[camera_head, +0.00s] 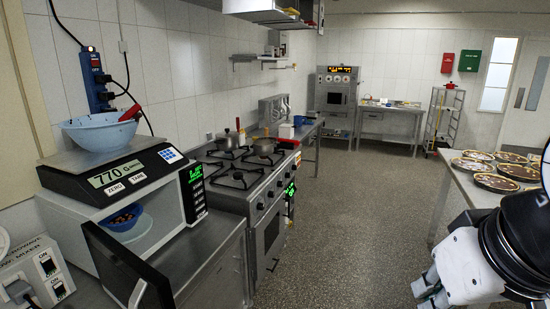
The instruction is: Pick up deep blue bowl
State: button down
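A deep blue bowl (124,226) sits inside the open white microwave (165,205), on a pale plate-like surface. Small orange-brown pieces show in it. A lighter blue bowl (98,134) stands on the scale on top of the microwave, with a red-handled utensil (130,113) in it. My gripper (428,290) is at the lower right, far from both bowls. Its fingers are small and partly cut off by the bottom edge, so I cannot tell whether they are open or shut.
The microwave's dark door (135,270) hangs open toward the front. A black scale (115,174) reads 770. A gas stove (245,172) with pots stands beyond the microwave. A table (455,195) with several pies is at right. The speckled floor (345,235) between is clear.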

aim_at(122, 221)
jog(key=u, duration=1.4)
